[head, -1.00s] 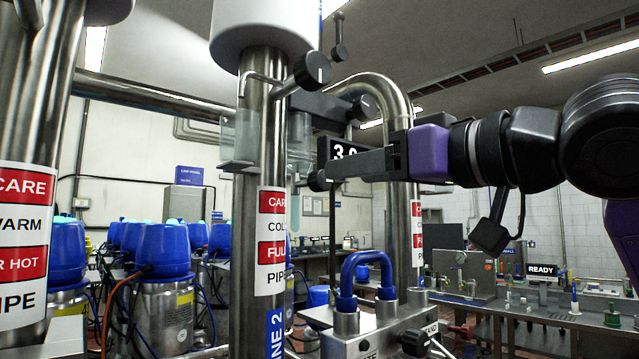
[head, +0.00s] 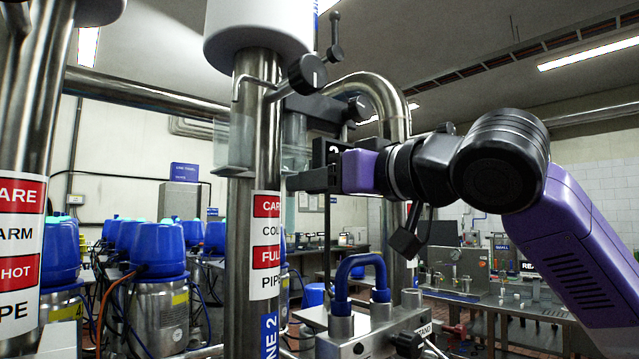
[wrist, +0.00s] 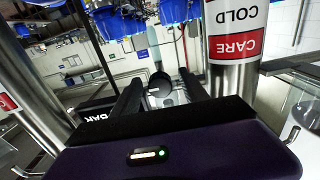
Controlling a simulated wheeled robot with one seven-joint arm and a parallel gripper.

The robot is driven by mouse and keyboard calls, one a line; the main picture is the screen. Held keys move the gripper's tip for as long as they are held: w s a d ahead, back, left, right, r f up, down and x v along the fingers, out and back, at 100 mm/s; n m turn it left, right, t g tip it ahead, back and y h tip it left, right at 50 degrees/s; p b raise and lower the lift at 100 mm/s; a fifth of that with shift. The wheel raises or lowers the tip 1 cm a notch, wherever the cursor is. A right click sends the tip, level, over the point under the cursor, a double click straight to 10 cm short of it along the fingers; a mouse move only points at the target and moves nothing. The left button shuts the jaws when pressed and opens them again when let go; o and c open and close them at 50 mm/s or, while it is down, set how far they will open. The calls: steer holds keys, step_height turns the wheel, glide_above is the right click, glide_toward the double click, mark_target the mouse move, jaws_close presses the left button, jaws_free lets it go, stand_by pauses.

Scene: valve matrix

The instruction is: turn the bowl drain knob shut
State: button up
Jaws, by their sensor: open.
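My gripper (head: 294,181) is open just right of the steel pipe, below the clear glass bowl (head: 235,146). In the wrist view a round black knob (wrist: 160,82) shows between the two open fingertips of my gripper (wrist: 160,77), with a gap on each side. It appears to be the bowl drain knob, but I can read no label on it. In the head view my gripper and wrist hide this knob. I cannot tell from the frames how far it is turned.
A black knob (head: 307,74) sticks out above the bowl, and another (head: 360,107) sits behind it. The steel pipe (head: 262,210) stands close left of my fingers. A blue looped hose (head: 361,268) rises from the block below. A white cylinder (head: 263,28) hangs above.

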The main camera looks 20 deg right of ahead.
jaws_close()
steer(key=m+p, duration=0.1)
steer(key=m, duration=0.3)
steer(key=shift+a+m, duration=0.15)
steer(key=shift+m, duration=0.25)
steer(key=m+p, duration=0.2)
steer(key=m, duration=0.2)
steer(key=shift+r+m+p, duration=0.15)
steer(key=shift+m+p, duration=0.15)
steer(key=shift+p, duration=0.1)
steer(key=m+p, duration=0.3)
steer(key=m, duration=0.1)
steer(key=shift+m+p, duration=0.3)
steer(key=m+p, duration=0.2)
steer(key=shift+m, duration=0.3)
steer(key=shift+m+p, duration=0.55)
steer(key=shift+m, duration=0.05)
